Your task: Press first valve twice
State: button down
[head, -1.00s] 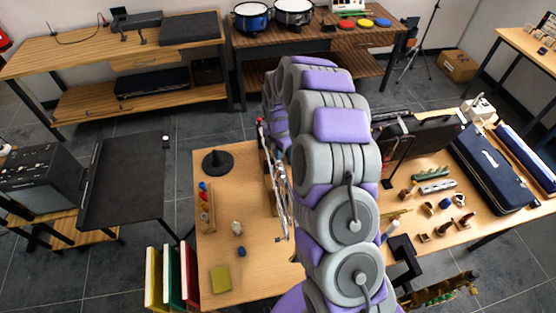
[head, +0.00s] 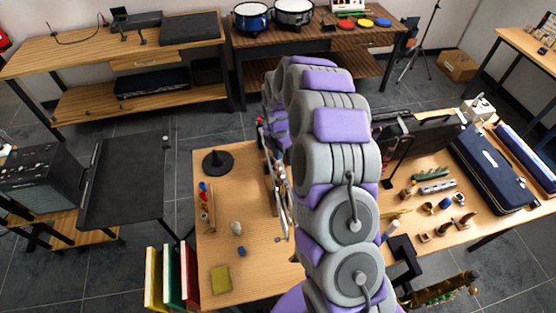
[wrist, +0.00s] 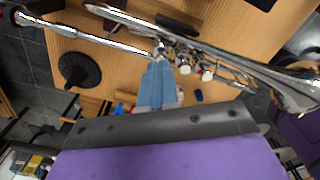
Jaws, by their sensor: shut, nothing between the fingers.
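A silver trumpet (wrist: 107,42) crosses the wrist view, with its bell at the right and its narrow end at the upper left. Two pale valve caps show, one (wrist: 185,69) just right of my fingertips and another (wrist: 206,75) further right. The first valve, on the narrow-end side, appears to be at or behind my fingertips; I cannot tell if they touch it. My gripper (wrist: 159,66) has blue fingers, shut and empty, over the valve cluster. In the head view the trumpet (head: 283,205) shows beside my arm, which hides my gripper.
The wooden table (head: 255,270) under the trumpet has free room at its front. A black round-based stand (head: 217,161), a wooden rack of small bottles (head: 206,210) and a yellow cloth (head: 221,279) lie at left. A dark case (head: 490,168) is on the right table.

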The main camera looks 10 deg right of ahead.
jog(key=shift+f, duration=1.5)
jog(key=shift+r+p, duration=0.55)
jog(key=shift+r, duration=2.95)
